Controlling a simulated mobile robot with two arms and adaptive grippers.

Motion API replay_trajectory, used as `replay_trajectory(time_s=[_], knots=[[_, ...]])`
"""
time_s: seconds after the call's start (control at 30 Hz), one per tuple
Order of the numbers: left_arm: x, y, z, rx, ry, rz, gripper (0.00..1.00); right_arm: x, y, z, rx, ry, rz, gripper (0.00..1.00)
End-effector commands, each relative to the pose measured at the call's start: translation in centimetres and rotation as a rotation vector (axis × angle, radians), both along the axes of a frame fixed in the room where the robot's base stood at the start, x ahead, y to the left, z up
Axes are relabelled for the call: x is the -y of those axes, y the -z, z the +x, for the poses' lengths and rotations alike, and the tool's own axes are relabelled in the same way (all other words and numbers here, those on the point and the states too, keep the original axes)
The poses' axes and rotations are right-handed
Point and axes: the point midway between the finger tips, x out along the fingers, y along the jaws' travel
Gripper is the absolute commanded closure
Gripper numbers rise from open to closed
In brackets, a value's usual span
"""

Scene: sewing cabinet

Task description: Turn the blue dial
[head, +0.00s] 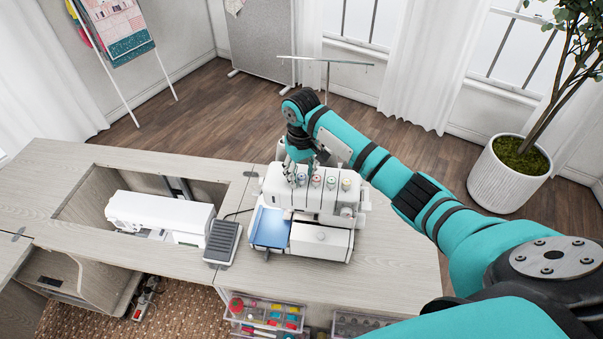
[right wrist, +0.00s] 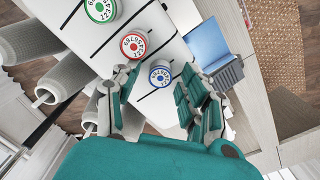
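The white serger (head: 312,205) stands on the cabinet top with a row of coloured dials on its front. The blue dial (right wrist: 160,76) is a white numbered disc with a blue ring, at the centre of the right wrist view. In the head view my right gripper (head: 296,176) is over the left end of the dial row and partly hides the blue dial. In the right wrist view its fingers are spread, one on each side of the blue dial, with nothing gripped. Contact with the dial cannot be told. My left gripper is not in view.
The red dial (right wrist: 132,44) and green dial (right wrist: 101,9) sit beside the blue one. Grey thread cones (right wrist: 62,80) stand behind them. A white sewing machine (head: 160,214) and a foot pedal (head: 222,242) are left of the serger. Bare cabinet top lies to its right.

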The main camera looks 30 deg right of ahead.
Motion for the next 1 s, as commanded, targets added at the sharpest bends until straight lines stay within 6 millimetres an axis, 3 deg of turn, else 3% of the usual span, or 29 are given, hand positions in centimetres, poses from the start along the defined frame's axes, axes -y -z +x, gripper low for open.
replay_trajectory(time_s=[0.37, 0.8, 1.0], knots=[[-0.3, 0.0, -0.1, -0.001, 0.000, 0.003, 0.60, 0.0, -0.6, 0.0, -0.002, 0.000, 0.000, 0.53], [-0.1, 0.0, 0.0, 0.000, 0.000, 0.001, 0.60, 0.0, -9.2, 0.0, 0.002, -0.001, 0.000, 0.53], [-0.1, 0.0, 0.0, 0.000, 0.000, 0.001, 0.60, 0.1, -11.5, 0.0, 0.000, 0.000, -0.002, 0.53]])
